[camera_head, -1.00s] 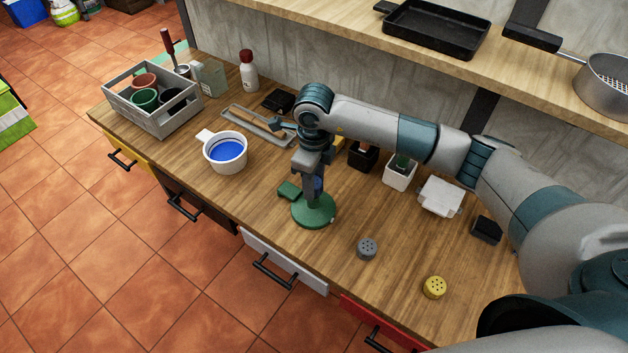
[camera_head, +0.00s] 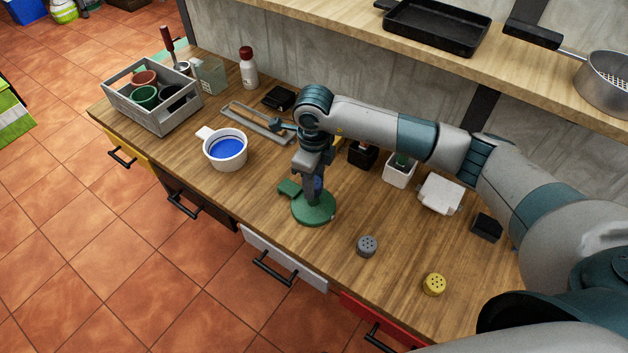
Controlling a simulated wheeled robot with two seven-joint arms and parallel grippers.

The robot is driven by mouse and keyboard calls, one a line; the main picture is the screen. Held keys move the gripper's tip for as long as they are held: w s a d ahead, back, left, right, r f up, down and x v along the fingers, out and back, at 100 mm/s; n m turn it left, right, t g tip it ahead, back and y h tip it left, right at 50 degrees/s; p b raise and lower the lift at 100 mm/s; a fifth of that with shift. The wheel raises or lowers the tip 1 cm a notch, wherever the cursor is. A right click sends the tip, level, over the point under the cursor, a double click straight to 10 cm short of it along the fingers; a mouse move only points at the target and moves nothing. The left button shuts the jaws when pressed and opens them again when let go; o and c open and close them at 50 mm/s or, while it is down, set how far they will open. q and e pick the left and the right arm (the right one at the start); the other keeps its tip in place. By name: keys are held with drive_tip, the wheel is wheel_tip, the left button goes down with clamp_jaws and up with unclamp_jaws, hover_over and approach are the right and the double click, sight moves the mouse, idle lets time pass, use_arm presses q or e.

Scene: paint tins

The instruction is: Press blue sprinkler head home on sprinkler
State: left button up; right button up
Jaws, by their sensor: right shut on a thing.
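The green sprinkler (camera_head: 313,213) stands on the wooden counter, with a round base and a green side part (camera_head: 288,188) reaching left. My right gripper (camera_head: 312,196) comes down from above onto the sprinkler's middle and is shut. A bit of the blue sprinkler head (camera_head: 318,184) shows between and behind the fingers, which hide most of it. I cannot tell how it sits on the sprinkler. My left gripper is not in view.
A white cup with blue inside (camera_head: 225,149) stands left of the sprinkler. Grey (camera_head: 367,246) and yellow (camera_head: 434,284) perforated caps lie to the right. A grey crate (camera_head: 151,99) stands far left. Small black and white containers stand behind. The counter's front edge is close.

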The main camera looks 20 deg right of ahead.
drive_tip(key=shift+f, duration=0.2)
drive_tip(key=o, duration=1)
drive_tip(key=shift+c, duration=0.2)
drive_tip(key=shift+r+p, duration=0.45)
drive_tip(key=shift+r, duration=0.35)
wheel_tip(320, 180, up, 16)
drive_tip(key=p, duration=0.7)
drive_tip(key=shift+f, duration=0.15)
